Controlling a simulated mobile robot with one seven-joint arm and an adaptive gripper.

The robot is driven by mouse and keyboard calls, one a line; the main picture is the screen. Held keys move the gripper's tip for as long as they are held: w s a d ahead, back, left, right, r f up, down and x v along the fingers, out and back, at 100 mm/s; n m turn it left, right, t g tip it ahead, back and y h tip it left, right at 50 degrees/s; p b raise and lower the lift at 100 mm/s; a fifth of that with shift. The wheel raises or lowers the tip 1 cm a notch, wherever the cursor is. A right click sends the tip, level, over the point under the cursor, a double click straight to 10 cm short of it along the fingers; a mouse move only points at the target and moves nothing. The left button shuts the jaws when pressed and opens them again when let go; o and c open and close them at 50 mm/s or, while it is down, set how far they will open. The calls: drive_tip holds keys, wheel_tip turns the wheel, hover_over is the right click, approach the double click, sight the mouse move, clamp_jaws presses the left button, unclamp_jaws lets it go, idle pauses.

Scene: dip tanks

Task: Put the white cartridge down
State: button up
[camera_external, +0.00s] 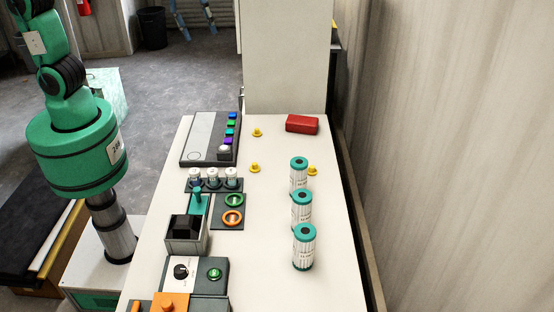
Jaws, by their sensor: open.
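Three white cartridges with teal end caps stand upright in a row on the right half of the white table. The far one (298,178) is partly overlapped by the middle one (302,213). The near one (304,252) stands closest to the camera. My gripper is out of the picture; only part of my green arm shows at the left, running up out of the frame. I cannot see whether any cartridge is near the gripper.
A dark panel (199,149) with coloured buttons, a small rack (204,188) of white-capped items, a black-topped box (186,236) and switch boxes line the table's left side. Yellow knobs (254,168) and a red block (301,124) stand farther back. The table's near right is clear.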

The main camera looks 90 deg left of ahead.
drive_tip(key=s+a+f+n+t, duration=0.1)
drive_tip(key=s+a, duration=0.4)
drive_tip(key=s, duration=0.7)
drive_tip(key=s+a+f+n+t, duration=0.1)
drive_tip(key=s+a+f+n, duration=0.1)
drive_tip(key=s, duration=1)
drive_tip(key=a+f, duration=0.1)
drive_tip(key=a, duration=0.1)
drive_tip(key=shift+s+a+y, duration=0.3)
drive_tip(key=shift+s+a, duration=0.1)
drive_tip(key=shift+f, duration=0.15)
wheel_tip(320, 180, down, 11)
drive_tip(key=b, duration=1.1)
